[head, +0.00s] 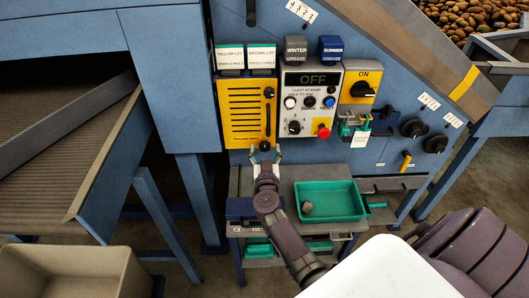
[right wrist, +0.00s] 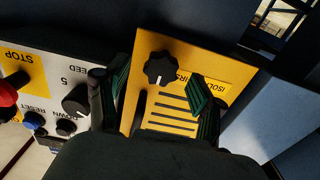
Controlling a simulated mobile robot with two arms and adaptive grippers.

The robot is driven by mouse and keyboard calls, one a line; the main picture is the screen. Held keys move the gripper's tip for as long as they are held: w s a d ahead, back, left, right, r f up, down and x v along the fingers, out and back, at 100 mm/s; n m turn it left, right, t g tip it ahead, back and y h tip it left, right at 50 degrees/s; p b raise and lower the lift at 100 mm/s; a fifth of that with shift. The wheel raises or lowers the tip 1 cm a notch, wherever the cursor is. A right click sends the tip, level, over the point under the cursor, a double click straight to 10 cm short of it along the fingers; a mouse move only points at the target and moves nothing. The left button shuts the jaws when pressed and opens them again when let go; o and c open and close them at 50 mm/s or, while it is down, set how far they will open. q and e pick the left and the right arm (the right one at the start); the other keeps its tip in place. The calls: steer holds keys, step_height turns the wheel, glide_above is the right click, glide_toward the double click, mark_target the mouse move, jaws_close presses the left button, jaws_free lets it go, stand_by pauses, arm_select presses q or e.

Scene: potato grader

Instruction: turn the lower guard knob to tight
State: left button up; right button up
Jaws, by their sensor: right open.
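The yellow guard panel (head: 241,112) with dark slots is on the blue machine's front. The lower guard knob (head: 264,146) is a small black knob at its lower right. In the right wrist view the panel (right wrist: 190,52) appears upside down, and the knob (right wrist: 158,68) is a black lobed star shape. My right gripper (head: 265,152) is open at the knob, its fingers apart on either side. In the right wrist view the green-padded fingertips (right wrist: 163,95) flank the knob with gaps to both. An upper black knob (head: 268,92) is above. My left gripper is not in view.
Right of the panel is a white control board (head: 309,103) with a red button (head: 323,132). Below, a small bench holds a green tray (head: 342,197) with a potato (head: 308,207). A conveyor (head: 50,130) is at left, with a beige bin (head: 75,270) below it.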

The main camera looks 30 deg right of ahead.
steer(key=shift+x, duration=0.8)
steer(key=shift+a, duration=0.1)
steer(key=c, duration=1.1)
steer(key=shift+c, duration=0.2)
